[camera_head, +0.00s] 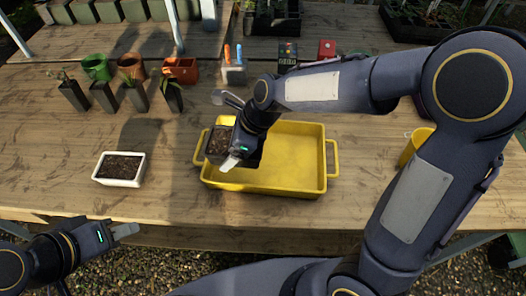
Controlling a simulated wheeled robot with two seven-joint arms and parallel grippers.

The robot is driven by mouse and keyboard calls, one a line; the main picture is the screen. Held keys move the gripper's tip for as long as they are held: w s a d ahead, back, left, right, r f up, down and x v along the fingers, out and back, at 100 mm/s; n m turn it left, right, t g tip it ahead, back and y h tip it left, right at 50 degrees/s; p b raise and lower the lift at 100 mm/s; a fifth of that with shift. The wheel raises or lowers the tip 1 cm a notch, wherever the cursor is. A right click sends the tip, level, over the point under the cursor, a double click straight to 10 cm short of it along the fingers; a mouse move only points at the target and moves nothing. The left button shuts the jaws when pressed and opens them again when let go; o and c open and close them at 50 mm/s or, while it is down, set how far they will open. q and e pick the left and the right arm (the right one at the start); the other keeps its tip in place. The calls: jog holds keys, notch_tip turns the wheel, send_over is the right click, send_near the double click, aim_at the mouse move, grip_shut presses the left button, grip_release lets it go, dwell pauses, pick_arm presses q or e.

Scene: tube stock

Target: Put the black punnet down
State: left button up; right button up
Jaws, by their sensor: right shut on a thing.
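The black punnet (219,146), filled with dark soil, is in my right gripper (227,132), over the left end of the yellow tray (296,160). The gripper is shut on it, with a pale finger showing at the punnet's near side. Part of the punnet is hidden by the gripper, and I cannot tell whether its base touches the tray. My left gripper (122,231) is low at the left, off the table's front edge and away from the punnet. Only one pale finger of it shows clearly.
A white punnet of soil (121,168) stands left of the tray. Several small potted plants (132,93), an orange pot (180,70) and a tool caddy (234,74) stand behind. A yellow pot (413,147) is at the right, partly behind my arm.

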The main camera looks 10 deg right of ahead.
jog(key=d, duration=0.1)
jog(key=w+d+f, duration=0.1)
jog(key=d, duration=0.1)
jog(key=w+d+f, duration=0.1)
jog(key=shift+d+f, duration=0.1)
jog(key=shift+d, duration=0.1)
jog(key=b, duration=0.1)
send_over(263, 161)
notch_tip(263, 161, down, 6)
jog(key=shift+r, duration=0.15)
notch_tip(263, 161, down, 3)
jog(key=shift+w+d+f+b, duration=0.1)
jog(key=shift+b, duration=0.35)
